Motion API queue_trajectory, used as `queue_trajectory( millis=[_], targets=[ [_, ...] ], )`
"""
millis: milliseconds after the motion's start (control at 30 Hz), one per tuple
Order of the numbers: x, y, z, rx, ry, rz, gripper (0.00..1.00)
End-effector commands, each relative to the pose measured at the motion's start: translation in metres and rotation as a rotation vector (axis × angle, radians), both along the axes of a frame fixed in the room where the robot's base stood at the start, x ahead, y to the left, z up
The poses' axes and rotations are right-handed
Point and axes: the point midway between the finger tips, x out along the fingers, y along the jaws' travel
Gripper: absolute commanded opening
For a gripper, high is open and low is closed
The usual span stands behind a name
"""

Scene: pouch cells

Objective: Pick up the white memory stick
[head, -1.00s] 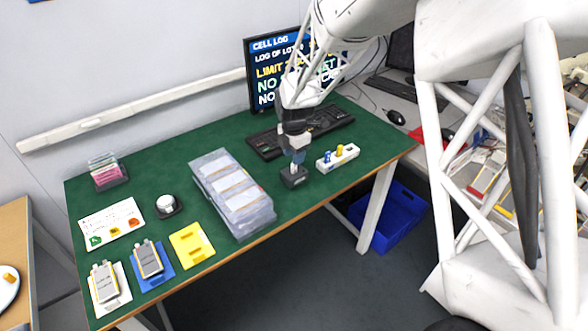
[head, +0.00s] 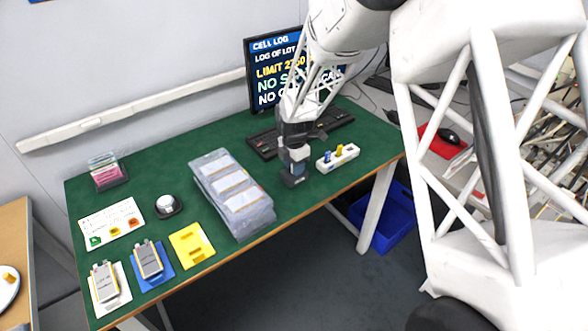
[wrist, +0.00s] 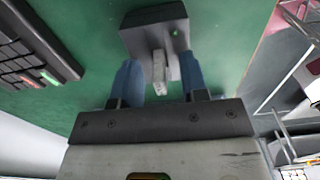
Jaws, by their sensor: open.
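The white memory stick (wrist: 159,72) stands out of a small dark block (wrist: 150,16) with a green light, seen in the wrist view. My gripper (wrist: 158,78) is open, with one blue fingertip on each side of the stick. A gap shows between the stick and the fingers, though depth is hard to judge. In the head view my gripper (head: 295,168) is low over the dark block (head: 294,181), near the front edge of the green table, and hides the stick.
A white strip with blue and yellow pieces (head: 338,156) lies just right of my gripper. A clear tray of pouches (head: 232,192) is close on the left. A keyboard (head: 262,146) and a monitor (head: 272,75) are behind. The table's front edge is near.

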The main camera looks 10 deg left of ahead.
Motion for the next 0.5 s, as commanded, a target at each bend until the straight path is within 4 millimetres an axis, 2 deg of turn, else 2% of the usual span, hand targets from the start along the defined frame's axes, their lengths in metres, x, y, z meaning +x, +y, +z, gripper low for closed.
queue_trajectory(
  millis=[100, 367, 500],
  targets=[
    [0.0, 0.0, 0.0001, 0.0, 0.0, 0.0, 0.39],
    [0.0, 0.0, 0.0001, 0.0, 0.0, 0.0, 0.0],
    [0.0001, 0.0001, 0.0001, 0.0, 0.0, 0.0, 0.0]
  ],
)
